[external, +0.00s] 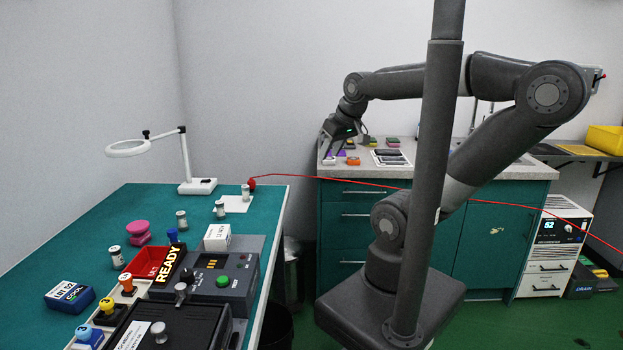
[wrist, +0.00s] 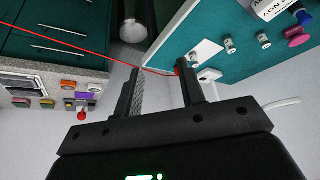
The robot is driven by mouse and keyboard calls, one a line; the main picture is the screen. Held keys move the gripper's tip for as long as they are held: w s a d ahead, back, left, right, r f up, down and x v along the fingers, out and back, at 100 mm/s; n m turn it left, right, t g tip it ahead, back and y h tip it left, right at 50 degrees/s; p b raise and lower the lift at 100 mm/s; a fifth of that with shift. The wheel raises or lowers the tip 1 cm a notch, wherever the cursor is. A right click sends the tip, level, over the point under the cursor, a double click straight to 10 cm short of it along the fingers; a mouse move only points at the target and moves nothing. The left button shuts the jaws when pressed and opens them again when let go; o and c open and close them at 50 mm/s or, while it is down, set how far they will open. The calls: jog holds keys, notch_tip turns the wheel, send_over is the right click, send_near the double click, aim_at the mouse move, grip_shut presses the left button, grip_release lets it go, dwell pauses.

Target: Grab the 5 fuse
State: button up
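Several small silver-white cylinders that look like fuses stand on the teal bench (external: 60,225). One fuse (external: 245,192) is on a white sheet beside a red ball (external: 251,183); others are a middle fuse (external: 219,209), another fuse (external: 181,219) and a nearer fuse (external: 117,256). Their numbers are too small to read, so I cannot tell which is 5. My gripper (external: 325,148) is over the left end of the far counter, away from the fuses. In the wrist view my gripper (wrist: 158,72) has its fingers apart with nothing held; two fuses (wrist: 229,45) (wrist: 263,40) show beyond at upper right.
A thin red line runs from the red ball across the room to the right. A magnifier lamp (external: 198,186) stands at the bench's back. A black machine (external: 160,325), red tray (external: 150,263) and pink knob (external: 138,230) crowd the near bench. A floor gap separates bench and counter.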

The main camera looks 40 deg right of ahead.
jog(key=o, duration=0.3)
jog(key=shift+o, duration=0.2)
jog(key=w+a+r+n+y, duration=0.1)
jog(key=w+a+r+n, duration=0.2)
jog(key=w+a, duration=0.65)
jog(key=n+g+y, duration=0.2)
jog(key=n+g, duration=0.1)
jog(key=n, duration=0.4)
send_near(118, 249)
jog(key=f, duration=0.2)
jog(key=x, duration=0.4)
jog(key=shift+w+a+f, duration=0.15)
jog(key=shift+a+f, duration=0.05)
jog(key=shift+a, duration=0.15)
jog(key=shift+y, duration=0.3)
jog(key=shift+w+x, duration=0.1)
jog(key=shift+x, duration=1.35)
jog(key=shift+w+x, duration=0.15)
jog(key=shift+x, duration=1.25)
